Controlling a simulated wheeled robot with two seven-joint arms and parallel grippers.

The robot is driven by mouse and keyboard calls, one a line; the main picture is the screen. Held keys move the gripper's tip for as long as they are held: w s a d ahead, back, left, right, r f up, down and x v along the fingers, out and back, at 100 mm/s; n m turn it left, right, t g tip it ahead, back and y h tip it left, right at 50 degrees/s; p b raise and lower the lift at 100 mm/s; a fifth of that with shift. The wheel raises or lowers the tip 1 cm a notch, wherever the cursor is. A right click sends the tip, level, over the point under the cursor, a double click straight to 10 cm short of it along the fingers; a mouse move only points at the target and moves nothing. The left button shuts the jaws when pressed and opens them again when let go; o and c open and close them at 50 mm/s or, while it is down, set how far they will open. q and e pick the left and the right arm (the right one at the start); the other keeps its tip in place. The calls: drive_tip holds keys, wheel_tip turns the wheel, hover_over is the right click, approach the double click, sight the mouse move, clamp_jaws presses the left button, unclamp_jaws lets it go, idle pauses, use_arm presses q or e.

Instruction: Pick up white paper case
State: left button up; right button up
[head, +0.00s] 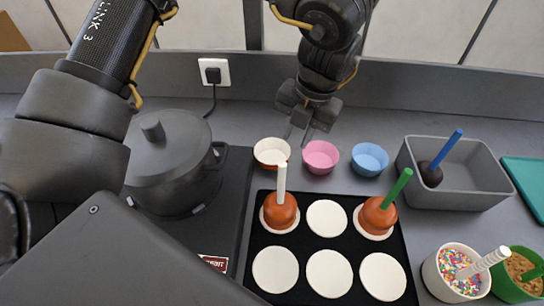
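The white paper case (272,153) stands upright on the grey counter, leftmost in a row of three, just behind the black tray. My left gripper (299,133) points down above the counter, behind and between the white and pink cases. Its two fingers look apart with nothing between them, and it appears clear of the cases. My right gripper is not in view.
A black tray (324,257) holds white discs, two bearing orange-brown apples on sticks. A lidded pot (170,160) stands left. A grey bin (470,189) with a blue-handled dark piece is right. Sprinkle (434,282) and crumb bowls stand front right, beside a green board (528,182).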

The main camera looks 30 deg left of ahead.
sight(288, 155)
use_arm(q)
drive_tip(key=shift+w+a+f+p, duration=0.15)
drive_tip(key=shift+a+f, duration=0.15)
drive_tip(key=shift+f, duration=0.9)
drive_tip(key=shift+s+a+f+p, duration=0.1)
drive_tip(key=shift+a+f, duration=0.2)
drive_tip(key=shift+f, duration=0.85)
drive_tip(key=shift+w+a+f+p, duration=0.15)
drive_tip(key=shift+a+f, duration=0.15)
drive_tip(key=shift+f, duration=0.9)
clamp_jaws()
